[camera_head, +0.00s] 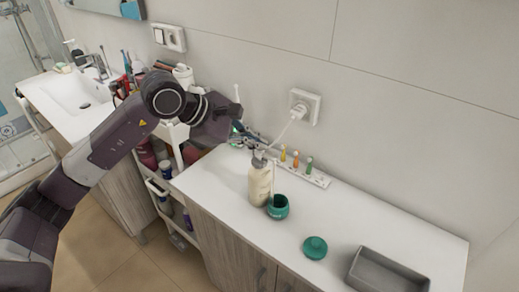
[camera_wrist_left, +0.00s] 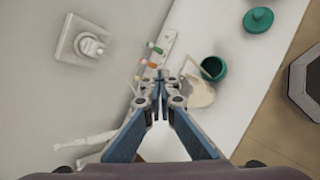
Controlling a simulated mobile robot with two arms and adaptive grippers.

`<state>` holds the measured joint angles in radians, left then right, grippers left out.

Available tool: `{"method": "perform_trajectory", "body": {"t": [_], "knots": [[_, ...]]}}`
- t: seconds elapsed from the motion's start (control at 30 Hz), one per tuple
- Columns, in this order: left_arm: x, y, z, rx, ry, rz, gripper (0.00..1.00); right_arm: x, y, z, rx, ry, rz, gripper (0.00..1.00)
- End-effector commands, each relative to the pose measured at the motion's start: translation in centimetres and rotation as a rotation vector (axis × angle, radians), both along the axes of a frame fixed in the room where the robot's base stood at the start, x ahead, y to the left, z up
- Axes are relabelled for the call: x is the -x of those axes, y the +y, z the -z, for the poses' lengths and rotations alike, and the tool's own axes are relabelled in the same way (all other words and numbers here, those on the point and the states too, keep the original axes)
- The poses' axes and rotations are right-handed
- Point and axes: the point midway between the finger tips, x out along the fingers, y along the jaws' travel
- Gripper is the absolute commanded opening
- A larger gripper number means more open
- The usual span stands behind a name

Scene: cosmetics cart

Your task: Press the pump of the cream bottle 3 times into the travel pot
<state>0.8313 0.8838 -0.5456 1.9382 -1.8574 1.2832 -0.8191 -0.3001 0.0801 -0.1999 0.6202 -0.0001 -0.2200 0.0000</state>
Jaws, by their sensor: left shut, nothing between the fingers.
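The cream bottle (camera_head: 260,184), off-white, stands upright on the white counter. The open green travel pot (camera_head: 278,209) stands right beside it. The green lid (camera_head: 315,247) lies apart on the counter, to the right. My left gripper (camera_head: 259,148) is shut and empty, its fingertips at or just above the pump head, which they largely hide; I cannot tell whether they touch it. In the left wrist view the shut fingertips (camera_wrist_left: 160,76) cover part of the bottle (camera_wrist_left: 199,93), with the pot (camera_wrist_left: 213,68) beside it and the lid (camera_wrist_left: 258,20) farther off. My right gripper is out of view.
A grey tray (camera_head: 388,270) sits at the counter's right end. A cart with bottles stands left, near the sink (camera_head: 78,93).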

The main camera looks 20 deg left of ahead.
Motion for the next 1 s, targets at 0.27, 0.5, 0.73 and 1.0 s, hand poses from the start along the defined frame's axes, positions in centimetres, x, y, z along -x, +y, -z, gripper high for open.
{"method": "perform_trajectory", "body": {"t": [0.27, 0.5, 0.73, 1.0], "knots": [[0.03, 0.02, 0.51, -0.001, 0.003, -0.001, 0.0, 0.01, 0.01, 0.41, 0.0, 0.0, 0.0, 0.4], [0.03, 0.02, 0.82, -0.002, 0.003, 0.0, 0.0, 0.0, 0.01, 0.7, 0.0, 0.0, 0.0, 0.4], [0.04, 0.03, 1.12, -0.002, 0.003, 0.0, 0.0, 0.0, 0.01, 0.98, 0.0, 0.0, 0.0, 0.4], [0.05, 0.03, 1.07, -0.003, 0.004, 0.0, 0.0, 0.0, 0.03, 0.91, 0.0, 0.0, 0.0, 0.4]]}}
